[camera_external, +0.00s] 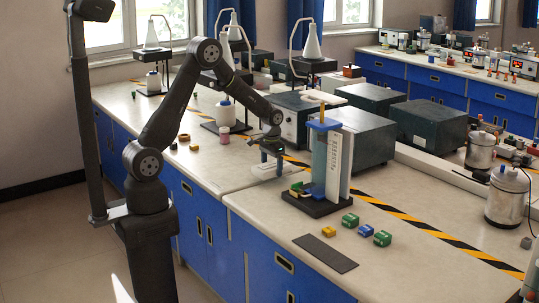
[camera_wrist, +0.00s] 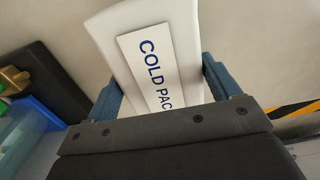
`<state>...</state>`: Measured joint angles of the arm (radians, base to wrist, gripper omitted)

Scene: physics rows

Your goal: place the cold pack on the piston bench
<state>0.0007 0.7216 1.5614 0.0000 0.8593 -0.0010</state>
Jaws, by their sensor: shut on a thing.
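The cold pack (camera_wrist: 122,22) is a white slab with a label reading "COLD PAC", the rest hidden by my gripper. My gripper (camera_external: 271,160) is shut on it, with a blue finger on each side in the wrist view. In the external view the cold pack (camera_external: 265,171) is a small pale shape under the gripper, low over the bench top; I cannot tell if it touches. The piston bench, taken as the stand with a black base (camera_external: 318,207), a clear blue-tinted column and a white panel, is just right of my gripper. Its base also shows at left in the wrist view (camera_wrist: 62,75).
Green, yellow and blue blocks (camera_external: 350,220) and a dark flat strip (camera_external: 325,253) lie in front of the stand. Grey instrument boxes (camera_external: 362,137) stand behind it. Striped tape (camera_external: 440,235) crosses the table.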

